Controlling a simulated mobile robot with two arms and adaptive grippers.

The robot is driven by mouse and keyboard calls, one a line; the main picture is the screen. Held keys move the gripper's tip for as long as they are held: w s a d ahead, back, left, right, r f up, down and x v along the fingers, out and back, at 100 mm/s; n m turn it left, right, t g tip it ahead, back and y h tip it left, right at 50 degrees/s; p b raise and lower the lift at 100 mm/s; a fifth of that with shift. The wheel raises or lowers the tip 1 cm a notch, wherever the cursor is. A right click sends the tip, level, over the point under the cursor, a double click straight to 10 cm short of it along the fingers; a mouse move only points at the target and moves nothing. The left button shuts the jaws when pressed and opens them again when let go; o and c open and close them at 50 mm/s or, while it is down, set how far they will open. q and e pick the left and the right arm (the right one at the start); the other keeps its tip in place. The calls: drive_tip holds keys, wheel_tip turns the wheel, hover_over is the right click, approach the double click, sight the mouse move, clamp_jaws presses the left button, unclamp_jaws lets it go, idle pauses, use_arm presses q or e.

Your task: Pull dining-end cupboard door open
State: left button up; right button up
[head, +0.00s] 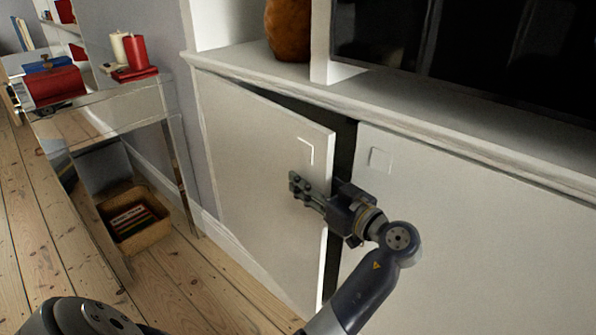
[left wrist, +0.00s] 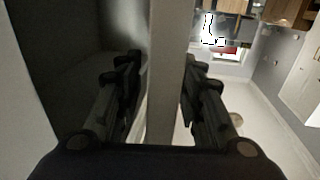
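The dining-end cupboard door (head: 252,165) is the pale left-hand door of the low built-in unit. It stands ajar, with a dark gap (head: 342,150) along its right edge. My left gripper (head: 308,190) is at that free edge, with one finger across the door's front face. In the left wrist view, the door's edge (left wrist: 164,80) stands between the two fingers (left wrist: 160,85), one on the dark inner side and one on the room side. My right gripper is in neither view.
A second cupboard door (head: 465,220) to the right is shut. The worktop (head: 400,105) overhangs both doors. Left of the unit stands a mirrored side table (head: 105,105) with candles (head: 136,52) on it and a basket (head: 135,220) beneath. Bare floorboards (head: 185,285) lie before the door.

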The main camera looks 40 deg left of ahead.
use_arm(q)
drive_tip(key=shift+a, duration=0.15)
clamp_jaws()
